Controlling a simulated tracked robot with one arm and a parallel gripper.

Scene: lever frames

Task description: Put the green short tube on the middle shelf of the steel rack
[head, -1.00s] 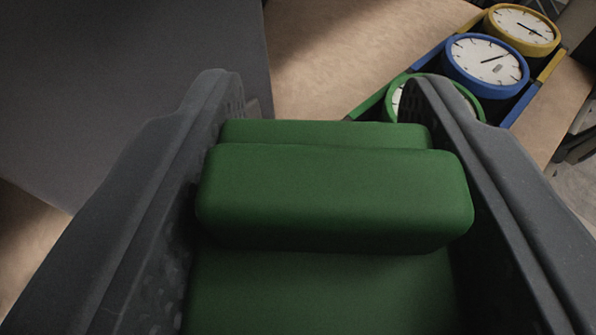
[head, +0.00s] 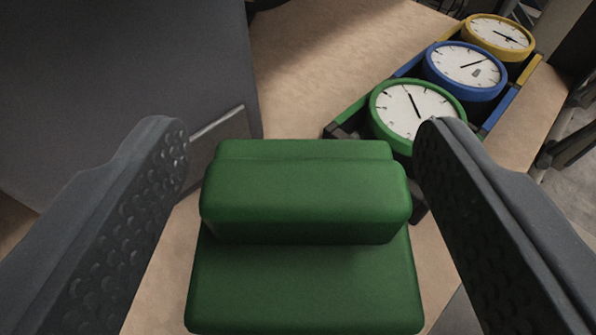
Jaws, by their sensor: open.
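A green blocky piece (head: 305,200) with rounded edges is in the middle of the head view. It has a raised bar across a flat, wider lower part. I see no tube shape and cannot tell whether this is the green short tube. My gripper (head: 300,135) is open, with one dark finger on each side of the green piece and a gap on both sides. No steel rack or middle shelf shows in this view.
Three round dials in a row stand at the upper right: green-rimmed (head: 415,108), blue-rimmed (head: 468,66) and yellow-rimmed (head: 499,34). A large grey panel (head: 115,95) fills the upper left. Bare tan surface (head: 320,60) lies between.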

